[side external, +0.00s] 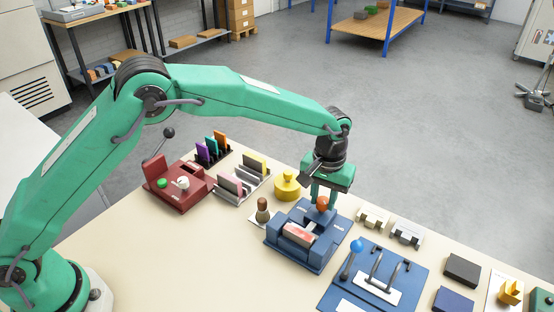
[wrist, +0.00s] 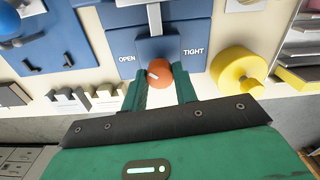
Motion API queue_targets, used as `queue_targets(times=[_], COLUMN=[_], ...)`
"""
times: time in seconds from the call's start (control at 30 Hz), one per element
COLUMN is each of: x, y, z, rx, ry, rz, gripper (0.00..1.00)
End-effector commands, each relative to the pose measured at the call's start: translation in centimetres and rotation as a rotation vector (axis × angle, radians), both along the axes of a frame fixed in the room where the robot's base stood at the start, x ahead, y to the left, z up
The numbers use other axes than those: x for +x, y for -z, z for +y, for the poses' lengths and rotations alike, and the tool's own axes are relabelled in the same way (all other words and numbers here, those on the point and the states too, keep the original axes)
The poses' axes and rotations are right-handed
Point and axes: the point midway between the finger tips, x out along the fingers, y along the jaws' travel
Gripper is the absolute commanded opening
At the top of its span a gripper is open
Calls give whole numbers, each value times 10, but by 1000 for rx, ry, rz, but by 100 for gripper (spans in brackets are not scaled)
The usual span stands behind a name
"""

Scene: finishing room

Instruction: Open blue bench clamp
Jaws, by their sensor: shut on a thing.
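The blue bench clamp (side external: 277,256) stands on the bench, with a pinkish-red and white piece (side external: 299,233) lying in its middle. Its orange knob (side external: 323,203) is at the far end; it also shows in the wrist view (wrist: 161,72). The clamp's blue plate (wrist: 172,48) reads OPEN at left and TIGHT at right. A pale mark on the knob sits left of its centre, on the OPEN side. My gripper (wrist: 160,86) is shut on the knob, one finger on each side. In the side view my gripper (side external: 325,188) points down at it.
A yellow round thing (side external: 287,186) stands close left of my gripper. A blue board with a blue-knobbed lever (side external: 357,245) is nearer right. A red fixture (side external: 178,190) stands farther left.

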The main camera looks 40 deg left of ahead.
Motion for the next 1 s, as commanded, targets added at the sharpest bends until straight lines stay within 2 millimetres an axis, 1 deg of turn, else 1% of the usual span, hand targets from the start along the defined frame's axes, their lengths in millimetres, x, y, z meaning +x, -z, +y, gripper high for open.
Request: queue_targets(times=[0.3,0.6,0.8,1.0], x=[0,0,0,0], y=[-2,-2,-2,-2], z=[0,0,0,0], rx=[0,0,-1,-1], ry=[-300,-542,-638,-679], rz=[0,0,0,0], gripper=[6,6,6,6])
